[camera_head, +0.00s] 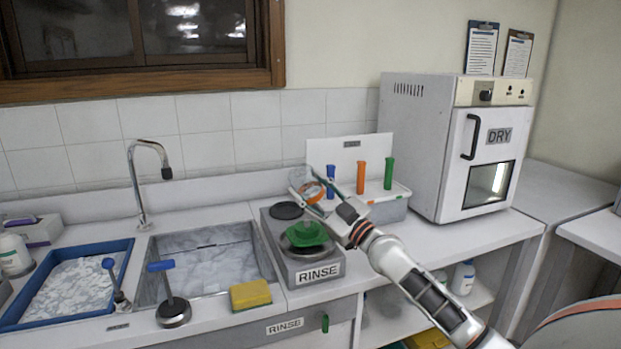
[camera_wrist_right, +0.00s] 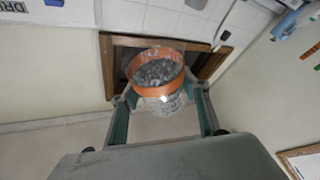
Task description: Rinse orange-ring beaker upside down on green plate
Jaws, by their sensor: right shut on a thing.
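The orange-ring beaker (camera_head: 311,190) is clear glass with an orange band, held in the air above and behind the rinse unit. It also shows in the right wrist view (camera_wrist_right: 160,78), between the two fingers. My right gripper (camera_head: 318,194) is shut on it. The beaker looks tilted; I cannot tell surely which way its mouth faces. The green plate (camera_head: 304,233) sits at the front of the grey RINSE unit (camera_head: 319,274), below the gripper, with nothing on it. A dark round plate (camera_head: 287,210) lies behind it. My left gripper is out of view.
A white rack (camera_head: 385,208) with blue, orange and green upright pieces stands close behind the gripper. The DRY oven (camera_head: 428,150) is right of it. The sink (camera_head: 211,262), its faucet (camera_head: 137,180) and a yellow sponge (camera_head: 251,294) are left of the unit.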

